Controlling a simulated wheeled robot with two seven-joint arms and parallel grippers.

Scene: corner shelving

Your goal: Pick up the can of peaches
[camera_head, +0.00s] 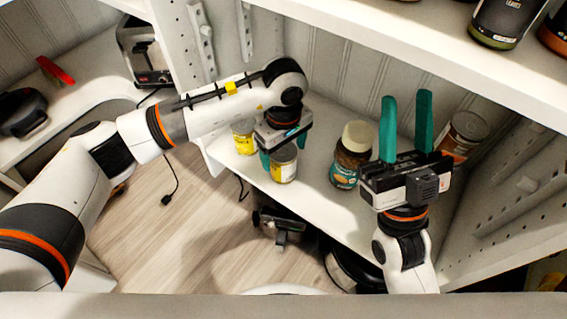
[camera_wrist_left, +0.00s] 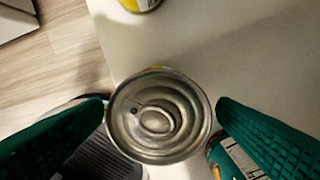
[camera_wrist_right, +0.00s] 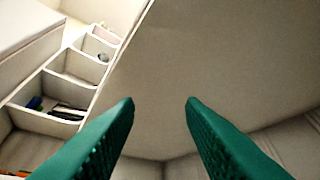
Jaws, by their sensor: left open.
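A can with a yellow and white label (camera_head: 284,168) stands upright on the white shelf board. In the left wrist view its metal lid (camera_wrist_left: 158,114) sits between my left fingers, with gaps to both. My left gripper (camera_head: 278,153) points down over it and is open. Another yellow-labelled can (camera_head: 244,140) stands to its left, partly behind the left gripper. A can with an orange-brown label (camera_head: 464,137) is at the right. I cannot read which can is the peaches. My right gripper (camera_head: 406,97) is open and empty, fingers pointing up.
A jar with a cream lid (camera_head: 350,155) stands between the two grippers. An upper shelf (camera_head: 440,40) with dark jars overhangs on the right. A toaster (camera_head: 143,52) is at the back left. The shelf's front edge drops to the wooden floor (camera_head: 170,235).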

